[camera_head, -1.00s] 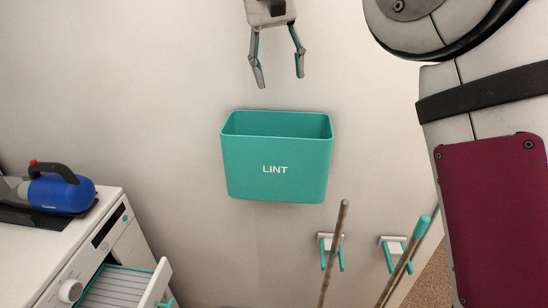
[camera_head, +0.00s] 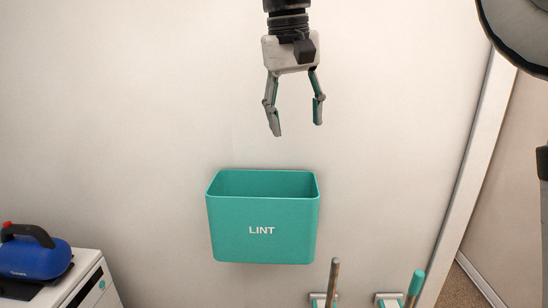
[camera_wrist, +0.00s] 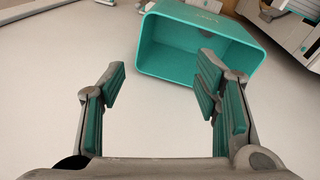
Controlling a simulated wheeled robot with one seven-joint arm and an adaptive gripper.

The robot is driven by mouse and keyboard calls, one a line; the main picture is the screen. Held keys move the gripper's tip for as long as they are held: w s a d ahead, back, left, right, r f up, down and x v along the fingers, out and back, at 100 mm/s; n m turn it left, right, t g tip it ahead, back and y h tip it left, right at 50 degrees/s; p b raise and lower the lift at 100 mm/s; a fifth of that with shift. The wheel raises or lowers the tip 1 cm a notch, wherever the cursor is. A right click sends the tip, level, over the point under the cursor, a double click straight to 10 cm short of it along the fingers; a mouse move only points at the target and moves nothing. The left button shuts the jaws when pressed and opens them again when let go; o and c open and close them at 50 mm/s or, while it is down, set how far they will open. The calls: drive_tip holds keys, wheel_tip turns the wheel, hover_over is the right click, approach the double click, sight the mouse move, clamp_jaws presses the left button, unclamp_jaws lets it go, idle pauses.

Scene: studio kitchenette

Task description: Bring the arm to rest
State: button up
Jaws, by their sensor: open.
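My gripper (camera_head: 297,128) is open and empty, pointing down in front of the pale wall. It hangs above the teal bin marked LINT (camera_head: 262,232), with a clear gap to the bin's rim in the head view. In the wrist view my gripper (camera_wrist: 160,100) shows its two teal-padded fingers spread apart with nothing between them. The bin (camera_wrist: 165,48) shows there beyond the fingers, its open mouth facing the camera; the part of it I can see inside looks empty. The right finger overlaps its edge in that picture.
A blue appliance with a black handle (camera_head: 35,258) sits on a white machine (camera_head: 88,285) at lower left. Two handled poles (camera_head: 332,275) (camera_head: 414,288) stand at wall hooks below right of the bin. The wall around my gripper is clear.

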drive_tip(key=s+d+f+m+t, duration=0.15)
drive_tip(key=s+d+f, duration=0.25)
drive_tip(key=s+d, duration=0.65)
drive_tip(key=s+d+f+m+t+y+b, duration=0.1)
drive_tip(key=s+d+f, duration=0.4)
drive_tip(key=s+f, duration=0.6)
drive_tip(key=shift+s+f+t, duration=0.4)
drive_tip(key=shift+s+t, duration=0.35)
drive_tip(key=shift+s, duration=0.15)
